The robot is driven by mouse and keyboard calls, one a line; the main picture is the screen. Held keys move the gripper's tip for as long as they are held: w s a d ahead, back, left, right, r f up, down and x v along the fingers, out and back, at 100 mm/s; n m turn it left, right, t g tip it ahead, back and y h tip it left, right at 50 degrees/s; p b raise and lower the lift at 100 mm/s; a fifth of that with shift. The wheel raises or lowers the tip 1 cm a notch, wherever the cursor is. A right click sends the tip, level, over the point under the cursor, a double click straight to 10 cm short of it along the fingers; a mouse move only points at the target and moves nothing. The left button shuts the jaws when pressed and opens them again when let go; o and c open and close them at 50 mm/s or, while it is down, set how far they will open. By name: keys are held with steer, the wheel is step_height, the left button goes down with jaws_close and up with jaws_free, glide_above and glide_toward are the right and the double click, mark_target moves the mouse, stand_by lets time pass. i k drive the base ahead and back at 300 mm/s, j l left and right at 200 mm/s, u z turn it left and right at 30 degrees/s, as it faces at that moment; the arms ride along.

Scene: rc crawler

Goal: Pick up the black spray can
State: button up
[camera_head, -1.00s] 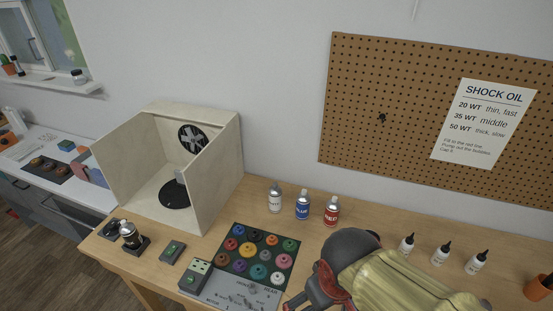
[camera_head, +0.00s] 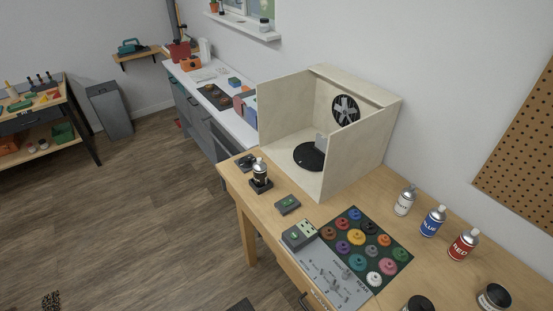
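The black spray can (camera_head: 260,170) stands upright at the left end of the wooden workbench, in front of the open-fronted booth. It has a dark body and a pale silvery top, and stands on a small dark square base (camera_head: 262,187). Nothing touches it from above. My gripper is out of view, so its state does not show.
A dark item (camera_head: 245,161) lies just behind the can. A small grey-green box (camera_head: 287,204) and the pale booth (camera_head: 335,135) are to its right. White (camera_head: 404,202), blue (camera_head: 433,222) and red (camera_head: 463,245) cans stand further right. Open floor lies left of the bench.

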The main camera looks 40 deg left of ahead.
mark_target(260, 179)
steer(key=u, duration=1.65)
steer(key=i+j+z, duration=0.35)
steer(key=j, duration=0.25)
steer(key=i+j+z, duration=0.4)
steer(key=j, duration=0.35)
steer(key=i+j+z, duration=0.15)
steer(key=j, duration=0.25)
steer(key=i+j+z, duration=0.2)
steer(key=j, duration=0.25)
steer(key=k, duration=0.05)
